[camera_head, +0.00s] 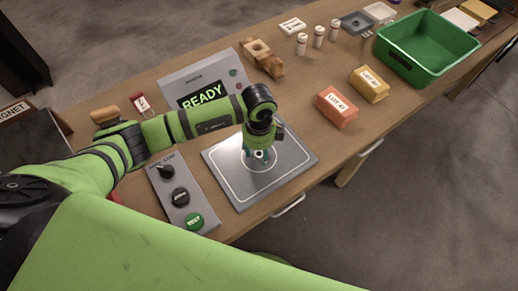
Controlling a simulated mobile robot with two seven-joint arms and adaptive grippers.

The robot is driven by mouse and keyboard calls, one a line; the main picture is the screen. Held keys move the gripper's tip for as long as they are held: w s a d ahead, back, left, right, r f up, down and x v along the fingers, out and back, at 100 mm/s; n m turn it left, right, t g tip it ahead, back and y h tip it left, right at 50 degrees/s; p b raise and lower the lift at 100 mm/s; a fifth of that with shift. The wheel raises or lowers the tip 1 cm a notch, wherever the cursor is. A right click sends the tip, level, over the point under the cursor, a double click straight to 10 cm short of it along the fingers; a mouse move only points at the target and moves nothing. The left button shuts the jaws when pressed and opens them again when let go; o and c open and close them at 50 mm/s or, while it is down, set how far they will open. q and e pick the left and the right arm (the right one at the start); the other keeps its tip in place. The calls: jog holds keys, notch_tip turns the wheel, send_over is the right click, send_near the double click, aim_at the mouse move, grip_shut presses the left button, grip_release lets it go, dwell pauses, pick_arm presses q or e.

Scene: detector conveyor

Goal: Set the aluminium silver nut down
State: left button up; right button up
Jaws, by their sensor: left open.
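My left gripper (259,156) points down over the silver plate (292,164), which has a white outlined square and circle. A small pale ring with a dark hole, which looks like the aluminium silver nut (259,154), shows between the fingertips, low at the plate. The gripper and wrist partly hide it, so I cannot tell whether a finger touches it. My right gripper is out of view.
A grey panel with a screen reading "READY" (202,96) stands behind the plate. A control box with knobs and a green button (194,221) is left of it. Orange (337,107) and yellow (369,84) lot boxes and a green crate (448,40) stand to the right.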

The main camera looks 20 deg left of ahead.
aim_at(259, 154)
pick_arm(q)
jog(key=shift+r, duration=0.2)
jog(key=shift+w+r, duration=0.1)
jog(key=shift+r, duration=0.1)
notch_tip(259, 154, up, 12)
jog(key=b, duration=0.3)
jog(key=shift+f+b, duration=0.2)
jog(key=shift+b, duration=0.1)
